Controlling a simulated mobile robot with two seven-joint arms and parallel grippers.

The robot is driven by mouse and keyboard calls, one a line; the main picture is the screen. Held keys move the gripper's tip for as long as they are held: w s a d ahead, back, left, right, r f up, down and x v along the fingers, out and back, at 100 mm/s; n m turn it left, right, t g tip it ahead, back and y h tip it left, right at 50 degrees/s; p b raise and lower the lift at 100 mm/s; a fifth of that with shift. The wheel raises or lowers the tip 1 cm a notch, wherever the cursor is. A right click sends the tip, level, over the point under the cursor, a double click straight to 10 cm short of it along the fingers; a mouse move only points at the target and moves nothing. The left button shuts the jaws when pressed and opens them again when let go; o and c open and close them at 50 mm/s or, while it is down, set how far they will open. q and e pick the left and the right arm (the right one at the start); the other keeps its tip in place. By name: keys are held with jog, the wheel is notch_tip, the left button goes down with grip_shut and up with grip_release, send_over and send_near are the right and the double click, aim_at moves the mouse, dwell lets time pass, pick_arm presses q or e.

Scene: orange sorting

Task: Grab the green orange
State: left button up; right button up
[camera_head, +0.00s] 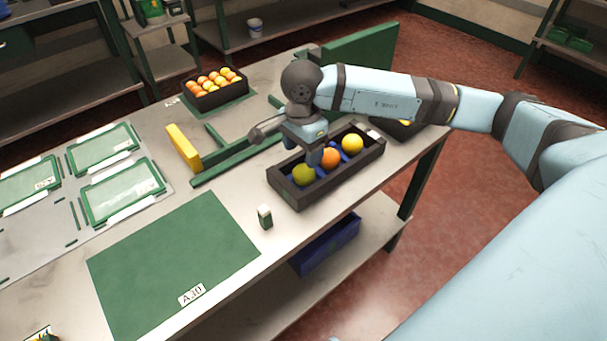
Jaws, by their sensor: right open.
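The green orange (304,175) lies at the near left end of a dark open box (341,183) on the table. An orange one (331,158) and a yellow one (352,143) lie beside it in the same box, with blue pieces between them. My right gripper (316,157) hangs over the box, pointing down, just above and behind the green orange. It is open, and nothing shows held in it. Its fingertips are small, and I cannot tell whether they touch any fruit. My left gripper is out of view.
A dark crate (217,101) full of small oranges stands at the back. A yellow block (184,147) and green rails (236,162) lie left of the box. A small white-and-green item (265,217) stands near the front edge. The green mat (172,262) is clear.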

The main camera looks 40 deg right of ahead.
aim_at(304, 167)
jog(key=shift+d+f, duration=0.15)
jog(key=shift+f, duration=3.05)
jog(key=c, duration=0.6)
